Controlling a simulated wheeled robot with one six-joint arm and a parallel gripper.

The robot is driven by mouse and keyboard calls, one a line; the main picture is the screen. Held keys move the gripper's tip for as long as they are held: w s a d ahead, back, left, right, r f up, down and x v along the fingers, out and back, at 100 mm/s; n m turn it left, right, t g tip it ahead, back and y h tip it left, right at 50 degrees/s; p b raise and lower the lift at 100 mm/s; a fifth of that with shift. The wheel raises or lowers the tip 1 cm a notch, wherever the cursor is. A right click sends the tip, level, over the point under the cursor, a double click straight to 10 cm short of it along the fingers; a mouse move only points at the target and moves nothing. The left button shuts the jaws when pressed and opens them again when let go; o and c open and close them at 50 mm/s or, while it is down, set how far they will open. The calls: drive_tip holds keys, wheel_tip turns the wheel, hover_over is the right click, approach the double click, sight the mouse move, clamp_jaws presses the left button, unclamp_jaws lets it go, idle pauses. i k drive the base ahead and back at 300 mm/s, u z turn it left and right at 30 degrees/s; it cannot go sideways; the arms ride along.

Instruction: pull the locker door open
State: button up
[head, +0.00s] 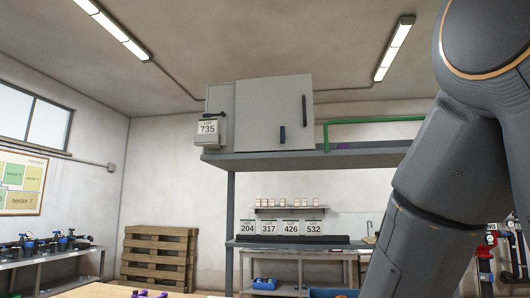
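The grey locker (222,98) stands on a high shelf near the middle of the head view. Its door (268,105) faces me and looks closed. A dark vertical handle (304,110) is near the door's right edge. A small dark blue piece (282,134) is low on the door. My arm fills the right side of the picture, to the right of the locker and apart from it in the picture. My gripper is outside the picture.
A box labelled 735 (208,130) is at the locker's left. The high shelf (350,159) carries a green pipe (372,120). Below are a bench with number cards (290,227), wooden pallets (158,258), and a left table with valves (45,242). Red piping (486,252) stands right.

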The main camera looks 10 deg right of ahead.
sight(263, 105)
drive_tip(key=k, duration=0.6)
drive_tip(key=z, duration=0.5)
drive_tip(key=i, duration=1.05)
drive_tip(key=u, duration=0.5)
